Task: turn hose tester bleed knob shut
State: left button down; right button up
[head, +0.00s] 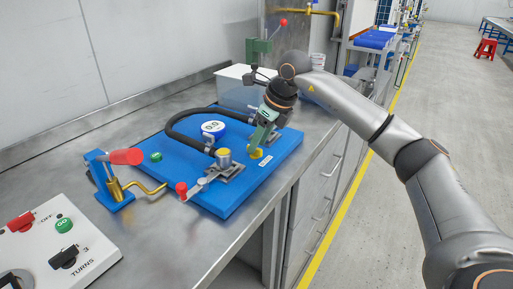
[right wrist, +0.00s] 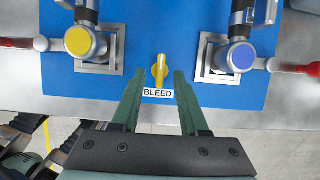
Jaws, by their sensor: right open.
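The yellow bleed knob (head: 256,154) sits near the right edge of the blue hose tester board (head: 236,200). In the right wrist view the knob (right wrist: 159,70) has a raised bar pointing roughly up and down the picture, above a white BLEED label (right wrist: 158,93). My right gripper (head: 260,142) comes down over the board at the knob. In the right wrist view my right gripper (right wrist: 159,78) has its green fingers open, one each side of the knob's lower end, with gaps on both sides. My left gripper is not in view.
A yellow-capped fitting (right wrist: 80,41) and a blue-capped fitting (right wrist: 240,57) flank the knob, each with a red-handled lever. A black hose (head: 178,122) curves around a gauge (head: 213,128). A red-handled pump (head: 122,157) and a control panel (head: 50,245) stand left.

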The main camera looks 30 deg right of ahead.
jog(key=shift+x, duration=1.05)
grip_shut()
